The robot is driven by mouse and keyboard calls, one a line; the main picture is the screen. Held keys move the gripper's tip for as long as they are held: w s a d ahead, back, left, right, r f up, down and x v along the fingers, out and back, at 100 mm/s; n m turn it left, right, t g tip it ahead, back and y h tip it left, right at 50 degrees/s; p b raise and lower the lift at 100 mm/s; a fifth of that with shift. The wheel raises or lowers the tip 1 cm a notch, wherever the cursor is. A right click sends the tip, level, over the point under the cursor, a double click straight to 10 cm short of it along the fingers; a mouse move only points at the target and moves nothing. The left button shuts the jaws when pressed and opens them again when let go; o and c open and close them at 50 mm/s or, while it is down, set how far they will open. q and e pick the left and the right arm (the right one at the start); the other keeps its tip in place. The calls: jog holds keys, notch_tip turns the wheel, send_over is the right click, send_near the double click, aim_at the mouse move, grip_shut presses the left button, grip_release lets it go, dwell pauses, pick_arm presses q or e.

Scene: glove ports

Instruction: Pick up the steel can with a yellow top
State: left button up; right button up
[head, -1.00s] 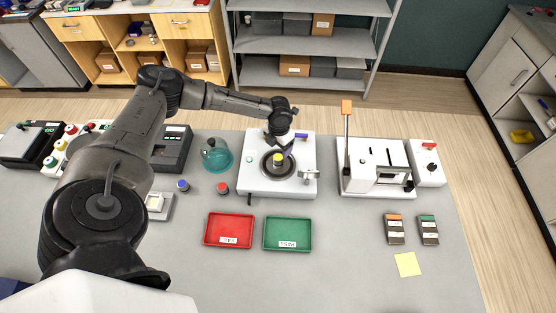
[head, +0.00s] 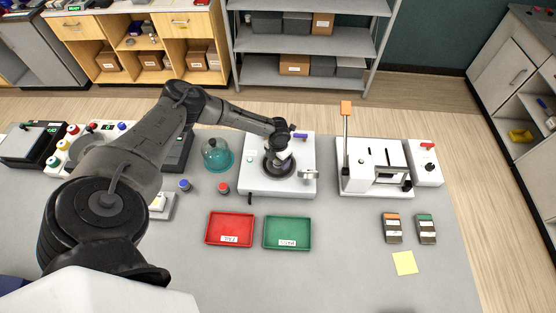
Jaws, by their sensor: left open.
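The steel can with a yellow top is hidden now behind my left gripper; a moment ago it stood on the dark round plate (head: 268,172) of the white square device (head: 253,183). My left gripper (head: 281,162) is low over that plate, where the can stood, with its jaws open. The fingertips are too small and covered to tell whether they are around the can or above it. My right gripper is not in view.
A teal glass dome (head: 217,157) stands left of the device. A blue-topped can (head: 184,185) and a red-topped can (head: 223,188) stand nearby. A red tray (head: 230,228) and a green tray (head: 287,232) lie in front. A white lever machine (head: 375,170) is to the right.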

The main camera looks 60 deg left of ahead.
pick_arm(q)
jog(key=c, duration=1.1)
jog(key=shift+r, duration=0.1)
